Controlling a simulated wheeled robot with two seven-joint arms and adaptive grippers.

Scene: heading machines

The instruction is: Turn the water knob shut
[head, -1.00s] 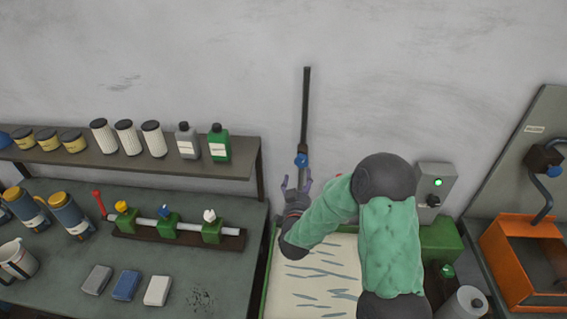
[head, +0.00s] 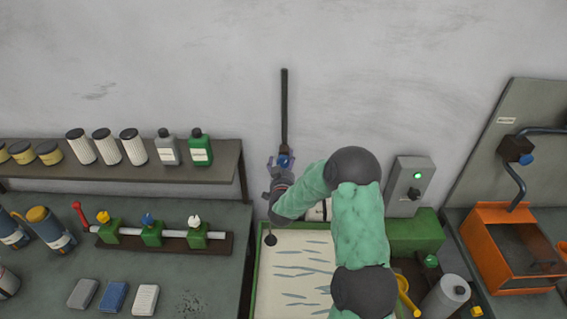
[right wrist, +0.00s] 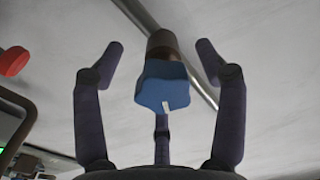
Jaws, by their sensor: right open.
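The blue knob (head: 286,161) sits low on a dark vertical pipe (head: 285,105) on the wall above the cream tray. In the right wrist view the blue knob (right wrist: 162,86) is lobed, with a white mark on its lower front edge. My right gripper (head: 282,163) is at the knob and partly covers it. In the right wrist view my right gripper (right wrist: 163,50) is open, one finger on each side of the knob, with a gap on both sides. A third finger shows below the knob. My left gripper is not in view.
A control box (head: 410,186) with a green light is on the wall to the right. An orange bin (head: 500,278) stands farther right, near another blue knob (head: 527,160). A shelf (head: 215,160) with bottles and a valve rack (head: 160,240) are to the left. The cream tray (head: 290,265) lies below.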

